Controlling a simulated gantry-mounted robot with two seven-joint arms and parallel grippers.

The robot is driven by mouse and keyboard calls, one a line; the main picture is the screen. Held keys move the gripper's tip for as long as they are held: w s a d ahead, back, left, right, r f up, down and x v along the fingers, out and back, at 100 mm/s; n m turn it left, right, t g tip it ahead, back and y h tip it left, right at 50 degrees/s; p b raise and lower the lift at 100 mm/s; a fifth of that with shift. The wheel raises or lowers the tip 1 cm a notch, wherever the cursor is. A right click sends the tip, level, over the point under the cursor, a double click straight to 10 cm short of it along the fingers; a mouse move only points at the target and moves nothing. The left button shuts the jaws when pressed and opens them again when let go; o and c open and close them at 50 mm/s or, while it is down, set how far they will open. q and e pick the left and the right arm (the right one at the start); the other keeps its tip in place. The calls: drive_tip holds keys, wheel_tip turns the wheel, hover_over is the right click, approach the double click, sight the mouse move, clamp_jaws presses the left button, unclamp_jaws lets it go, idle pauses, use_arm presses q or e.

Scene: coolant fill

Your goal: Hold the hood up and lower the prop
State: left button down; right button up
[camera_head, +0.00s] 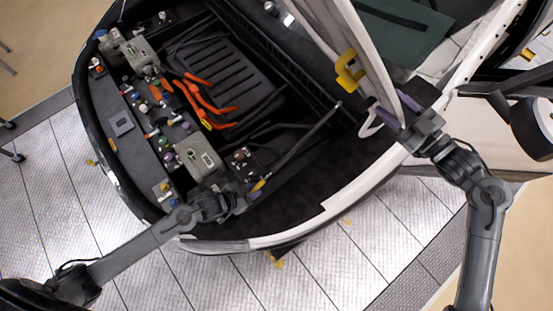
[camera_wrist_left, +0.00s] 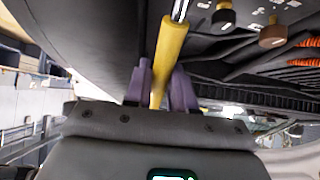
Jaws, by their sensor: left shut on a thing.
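The raised hood (camera_head: 366,45) shows nearly edge-on in the head view, above the open front bay of the car. The prop (camera_head: 298,146) is a thin dark rod slanting across the right part of the bay, with a yellow end section (camera_head: 259,185). My left gripper (camera_head: 250,190) is at that yellow end, low over the bay's front edge. In the left wrist view its purple fingers (camera_wrist_left: 163,88) are shut on the yellow section (camera_wrist_left: 168,55). My right gripper (camera_head: 397,110) has its purple fingers on either side of the hood's lower edge; whether they press on it is unclear.
Orange cables (camera_head: 205,103), grey boxes (camera_head: 198,153) and several coloured caps fill the bay's left side. A yellow bracket (camera_head: 348,71) sits at the hood's edge. The car's white front rim (camera_head: 340,205) curves below both grippers. Tiled floor (camera_head: 370,255) in front is clear.

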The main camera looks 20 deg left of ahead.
use_arm(q)
drive_tip(key=shift+w+d+f+g, duration=0.2)
drive_tip(key=shift+d+f+g, duration=0.15)
drive_tip(key=shift+f, duration=0.2)
drive_tip(key=shift+w+d+f+g+y, duration=0.1)
drive_tip(key=shift+w+f+g+y, duration=0.15)
drive_tip(key=shift+f, duration=0.15)
drive_tip(key=shift+w+d+f+g+y, duration=0.1)
drive_tip(key=shift+f+g+y, duration=0.1)
drive_tip(key=shift+f, duration=0.15)
drive_tip(key=shift+w+d+f+g+y, duration=0.1)
drive_tip(key=shift+w+f+g+y, duration=0.1)
drive_tip(key=shift+f, duration=0.2)
drive_tip(key=shift+w+d+f+g+y, duration=0.1)
drive_tip(key=shift+f+g, duration=0.1)
drive_tip(key=shift+f, duration=0.3)
